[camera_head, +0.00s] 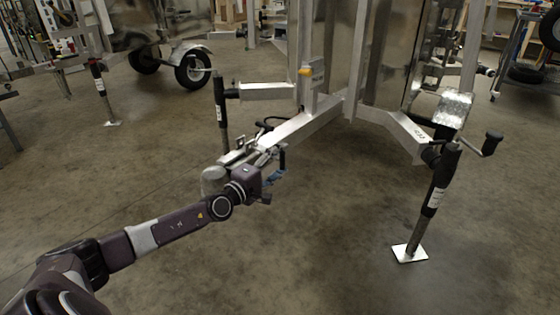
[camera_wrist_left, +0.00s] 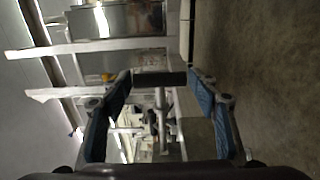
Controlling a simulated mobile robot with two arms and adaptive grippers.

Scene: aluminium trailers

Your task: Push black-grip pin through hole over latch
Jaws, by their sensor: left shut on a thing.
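My left gripper (camera_head: 275,172) is beside the trailer's hitch end, at the front of the metal tongue (camera_head: 300,127). In the left wrist view its two blue-padded fingers close on the ends of a short black bar, the grip of the pin (camera_wrist_left: 160,79). A pale metal shaft (camera_wrist_left: 161,115) shows below the grip, between the fingers. The latch and coupler parts (camera_head: 240,153) lie just behind the gripper and are partly hidden by it. The hole is too small to make out, and I cannot tell whether the shaft is in it. My right gripper is not in view.
A jack post (camera_head: 221,108) stands left of the tongue. Another black jack (camera_head: 436,195) with a crank and a white foot plate stands at right. A wheel (camera_head: 192,70) is at the back left. The concrete floor in front is clear.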

